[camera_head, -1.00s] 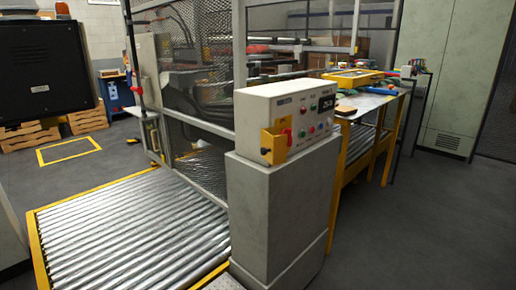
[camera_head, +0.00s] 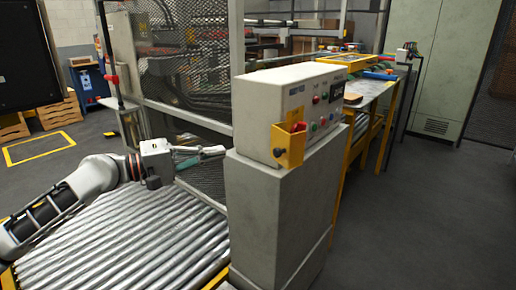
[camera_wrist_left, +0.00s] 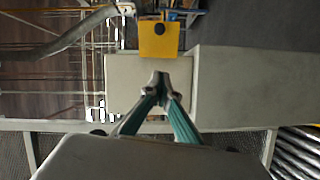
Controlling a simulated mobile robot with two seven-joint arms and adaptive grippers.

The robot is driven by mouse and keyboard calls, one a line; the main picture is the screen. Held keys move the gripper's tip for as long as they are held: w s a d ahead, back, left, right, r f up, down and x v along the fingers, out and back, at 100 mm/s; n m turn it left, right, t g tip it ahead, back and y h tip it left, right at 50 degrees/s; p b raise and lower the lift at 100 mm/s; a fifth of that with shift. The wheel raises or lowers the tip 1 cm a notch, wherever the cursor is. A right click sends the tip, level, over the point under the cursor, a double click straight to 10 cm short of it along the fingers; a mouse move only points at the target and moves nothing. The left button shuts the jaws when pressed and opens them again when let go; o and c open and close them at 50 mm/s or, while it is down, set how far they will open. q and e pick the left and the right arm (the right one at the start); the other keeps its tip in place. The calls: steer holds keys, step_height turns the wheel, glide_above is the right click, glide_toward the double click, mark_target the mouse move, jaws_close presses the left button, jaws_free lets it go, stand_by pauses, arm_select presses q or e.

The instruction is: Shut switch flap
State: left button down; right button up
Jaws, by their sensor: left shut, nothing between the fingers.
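The yellow switch flap (camera_head: 288,147) stands out from the front of the pale control box (camera_head: 262,105), with a red switch (camera_head: 298,127) showing behind its upper edge. It looks open. A black knob is on its face. My left gripper (camera_head: 222,150) is left of the control box, about level with the flap, and does not touch the flap. In the left wrist view, the flap (camera_wrist_left: 158,43) lies beyond my shut, empty fingertips (camera_wrist_left: 160,80). My right gripper is not in view.
The control box stands on a grey pedestal (camera_head: 265,210). A roller conveyor (camera_head: 125,245) runs below my left arm. A mesh guard (camera_head: 190,60) rises behind the gripper. The floor (camera_head: 420,220) right of the pedestal is clear.

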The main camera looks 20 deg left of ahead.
arm_select(q)
steer(key=r, duration=0.1)
steer(key=p, duration=0.3)
glide_toward(279, 147)
steer(key=w, duration=0.1)
steer(key=w+d, duration=0.2)
steer(key=shift+w+r, duration=0.1)
steer(key=shift+w, duration=0.25)
steer(key=shift+s+d, duration=0.25)
steer(key=shift+d+f, duration=0.2)
steer(key=shift+d, duration=0.05)
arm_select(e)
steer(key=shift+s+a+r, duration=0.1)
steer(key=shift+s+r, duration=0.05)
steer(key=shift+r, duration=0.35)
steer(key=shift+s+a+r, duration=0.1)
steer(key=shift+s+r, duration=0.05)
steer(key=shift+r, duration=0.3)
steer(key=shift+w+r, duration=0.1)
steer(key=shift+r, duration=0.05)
